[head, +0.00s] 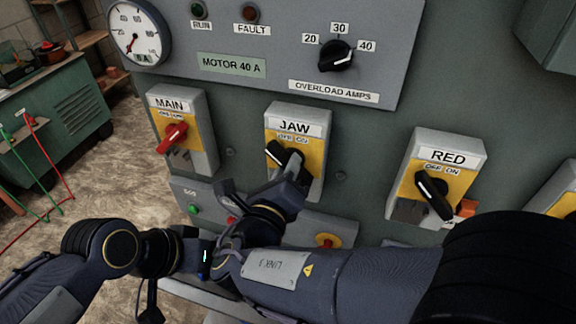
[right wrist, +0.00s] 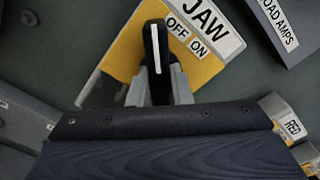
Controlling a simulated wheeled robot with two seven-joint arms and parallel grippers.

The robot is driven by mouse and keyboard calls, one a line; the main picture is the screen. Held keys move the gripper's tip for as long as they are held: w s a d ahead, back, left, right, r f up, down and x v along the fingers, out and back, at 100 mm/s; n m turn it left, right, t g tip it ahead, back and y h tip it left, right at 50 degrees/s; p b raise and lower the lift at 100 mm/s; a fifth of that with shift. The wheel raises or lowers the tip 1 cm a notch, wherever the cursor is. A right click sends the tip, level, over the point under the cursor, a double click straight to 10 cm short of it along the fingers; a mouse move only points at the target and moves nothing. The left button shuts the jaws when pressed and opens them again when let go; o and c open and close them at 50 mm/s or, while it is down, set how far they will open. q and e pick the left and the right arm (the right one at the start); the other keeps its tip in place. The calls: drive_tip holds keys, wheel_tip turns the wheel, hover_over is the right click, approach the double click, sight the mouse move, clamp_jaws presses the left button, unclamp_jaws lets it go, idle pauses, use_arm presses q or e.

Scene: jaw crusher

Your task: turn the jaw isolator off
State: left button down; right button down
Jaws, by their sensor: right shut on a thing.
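The jaw isolator (head: 312,178) is a grey box with a yellow plate, labelled JAW, in the middle of the head view; it fills the top of the right wrist view (right wrist: 205,70). Its black handle (head: 276,153) has a white line and tilts left, to the OFF side. In the right wrist view the handle (right wrist: 156,45) stands between the grey fingers, its tip just left of the OFF label. My right gripper (head: 290,172) is shut on this handle. My left arm comes in from the left; its fingers cannot be made out where it meets my right arm.
The MAIN isolator (head: 196,130) with a red handle is to the left. The RED isolator (head: 452,170) with a black handle is to the right. A gauge panel (head: 270,60) is above. Small buttons (head: 194,209) sit below, partly hidden by my arms.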

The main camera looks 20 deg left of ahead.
drive_tip(key=c, duration=1.3)
unclamp_jaws()
drive_tip(key=s, duration=0.8)
drive_tip(key=shift+a, duration=0.15)
drive_tip(key=shift+w, duration=0.1)
